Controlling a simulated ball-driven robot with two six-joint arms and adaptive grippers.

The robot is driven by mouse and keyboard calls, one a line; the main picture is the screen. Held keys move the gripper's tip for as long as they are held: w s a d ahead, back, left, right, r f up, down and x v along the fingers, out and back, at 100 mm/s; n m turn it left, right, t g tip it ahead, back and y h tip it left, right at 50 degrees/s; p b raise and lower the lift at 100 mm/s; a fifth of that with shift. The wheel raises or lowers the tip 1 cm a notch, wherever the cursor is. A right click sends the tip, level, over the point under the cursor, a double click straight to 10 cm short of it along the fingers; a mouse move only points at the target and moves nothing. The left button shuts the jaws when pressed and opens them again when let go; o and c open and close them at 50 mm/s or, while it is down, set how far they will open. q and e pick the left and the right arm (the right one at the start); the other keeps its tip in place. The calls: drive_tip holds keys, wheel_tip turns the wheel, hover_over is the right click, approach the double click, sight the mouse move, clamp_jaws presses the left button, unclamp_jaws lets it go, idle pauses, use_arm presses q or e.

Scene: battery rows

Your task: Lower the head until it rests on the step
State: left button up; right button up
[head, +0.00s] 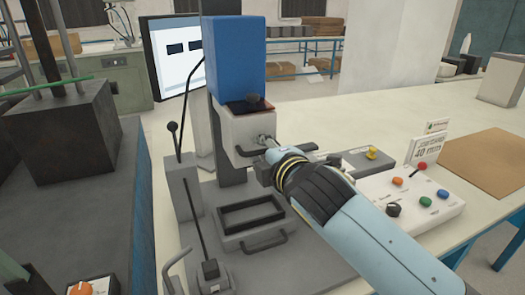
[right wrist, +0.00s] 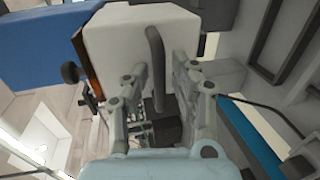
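The white head (head: 248,130) of the press hangs under a blue block (head: 238,58), above a dark rectangular frame (head: 233,226) on the base, with a clear gap between. In the right wrist view the head (right wrist: 112,38) carries a dark bar handle (right wrist: 155,55). My right gripper (head: 264,158) is at the head's front; in its wrist view the fingers (right wrist: 160,88) stand apart on either side of the handle, with a gap visible on the right side. I cannot tell which part is the step. My left gripper is not in view.
Lever clamps (head: 211,272) stand on the base left of the frame. A control box (head: 410,198) with coloured buttons, a sign (head: 428,146) and a brown board (head: 488,160) are on the right. A monitor (head: 172,55) is behind.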

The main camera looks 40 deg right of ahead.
clamp_jaws()
drive_tip(key=shift+f, duration=0.1)
wheel_tip(320, 180, down, 4)
drive_tip(key=shift+r+b, duration=0.15)
drive_tip(key=shift+b, duration=0.85)
drive_tip(key=shift+c, duration=1.9)
unclamp_jaws()
drive_tip(key=o, duration=0.6)
drive_tip(key=shift+r, duration=0.1)
drive_tip(key=shift+o, duration=0.2)
drive_tip(key=v, duration=1.2)
